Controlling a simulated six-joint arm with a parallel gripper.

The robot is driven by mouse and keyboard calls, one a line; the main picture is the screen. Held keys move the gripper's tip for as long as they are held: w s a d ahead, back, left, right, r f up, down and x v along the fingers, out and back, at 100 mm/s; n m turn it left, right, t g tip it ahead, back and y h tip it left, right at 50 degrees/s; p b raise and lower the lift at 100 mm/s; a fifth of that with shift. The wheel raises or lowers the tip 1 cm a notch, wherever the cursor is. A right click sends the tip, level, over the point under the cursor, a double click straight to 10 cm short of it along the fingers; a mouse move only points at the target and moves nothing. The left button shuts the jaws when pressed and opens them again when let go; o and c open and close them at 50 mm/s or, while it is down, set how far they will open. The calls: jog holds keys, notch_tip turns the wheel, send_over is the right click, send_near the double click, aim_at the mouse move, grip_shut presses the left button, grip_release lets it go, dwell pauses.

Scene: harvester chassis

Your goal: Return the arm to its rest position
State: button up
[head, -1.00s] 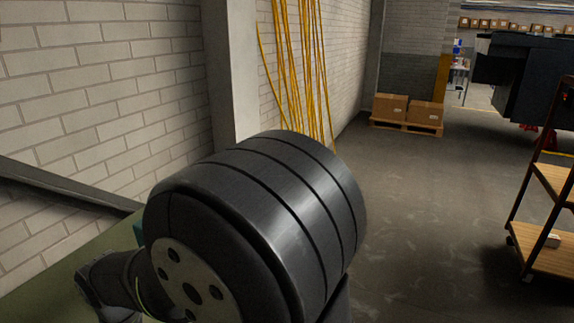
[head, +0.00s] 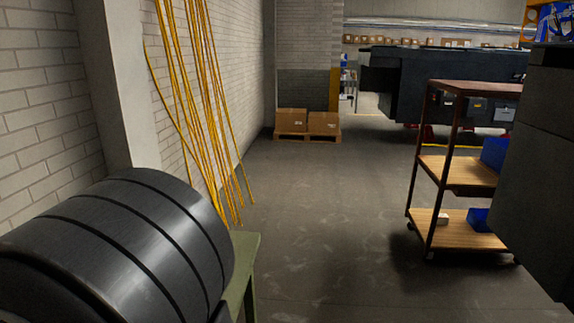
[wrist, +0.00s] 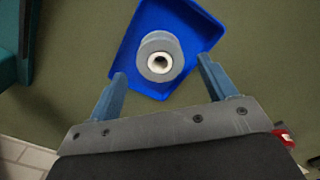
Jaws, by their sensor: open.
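In the wrist view my gripper (wrist: 160,95) is open, its two blue-grey fingers spread apart with nothing between their tips. Beyond the fingers a grey cylindrical part (wrist: 148,42) with a pale ring and a dark hole sits in a blue tray (wrist: 194,22). The tray lies on a green surface (wrist: 265,45). The gripper appears to be above the tray, apart from the part. In the head view a large dark rounded link of my arm fills the lower left, and the gripper does not show there.
A green bench edge (head: 243,262) shows beside my arm. A shelf cart (head: 462,178) with blue bins stands at right, near a large dark machine body (head: 542,165). Yellow hoses (head: 195,110) hang by the left wall. Boxes on a pallet (head: 307,124) stand farther back. The middle floor is clear.

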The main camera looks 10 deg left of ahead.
jog(key=shift+f, duration=0.45)
notch_tip(320, 180, down, 3)
jog(key=shift+r, duration=0.1)
notch_tip(320, 180, up, 12)
notch_tip(320, 180, down, 12)
jog(key=shift+r, duration=0.25)
notch_tip(320, 180, up, 10)
jog(key=s+a+r+n, duration=0.35)
jog(key=s+a, duration=0.25)
jog(key=s, duration=0.2)
jog(key=w+a+r+n, duration=0.7)
jog(key=w+r+n, duration=0.2)
jog(key=w+r, duration=0.2)
jog(key=shift+w+a, duration=0.4)
jog(key=shift+w, duration=0.4)
